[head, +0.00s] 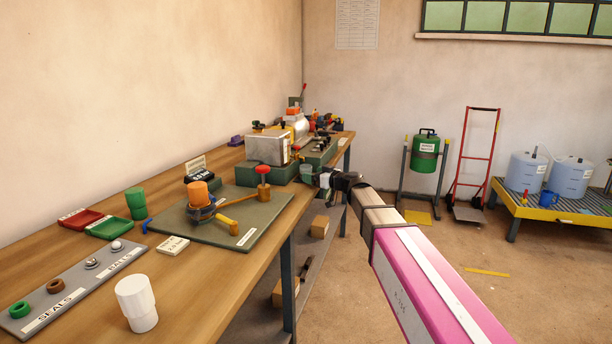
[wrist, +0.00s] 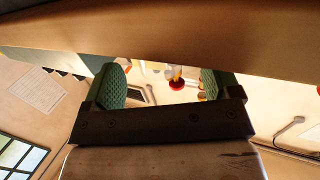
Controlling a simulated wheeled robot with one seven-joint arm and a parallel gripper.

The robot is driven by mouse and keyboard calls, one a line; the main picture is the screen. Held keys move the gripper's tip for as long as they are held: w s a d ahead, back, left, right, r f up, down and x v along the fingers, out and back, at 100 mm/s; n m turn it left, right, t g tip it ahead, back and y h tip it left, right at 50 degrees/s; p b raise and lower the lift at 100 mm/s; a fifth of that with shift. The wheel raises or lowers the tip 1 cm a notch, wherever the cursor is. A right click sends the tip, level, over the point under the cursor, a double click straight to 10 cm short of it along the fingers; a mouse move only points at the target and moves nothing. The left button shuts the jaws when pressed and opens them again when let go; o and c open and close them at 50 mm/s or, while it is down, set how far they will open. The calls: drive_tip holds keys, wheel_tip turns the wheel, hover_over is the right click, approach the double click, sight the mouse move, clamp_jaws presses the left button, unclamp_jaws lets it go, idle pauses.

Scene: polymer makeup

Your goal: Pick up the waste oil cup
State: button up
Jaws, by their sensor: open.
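No cup in view carries a readable waste oil label, so I cannot tell which one it is. A white cup (head: 137,303) stands upright at the near bench edge, far from my gripper. A green cup (head: 136,204) stands further back. In the wrist view my gripper (wrist: 165,85) is open, its green pads apart, with no cup seen held between them.
Green machine blocks (head: 266,173) stand near my gripper. A red hand truck (head: 475,160) and drum stand (head: 424,160) are beyond.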

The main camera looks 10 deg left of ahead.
sight(310, 172)
drive_tip(key=x, duration=0.5)
drive_tip(key=shift+w+d+r, duration=0.1)
drive_tip(key=shift+r, duration=0.05)
drive_tip(key=c, duration=1.1)
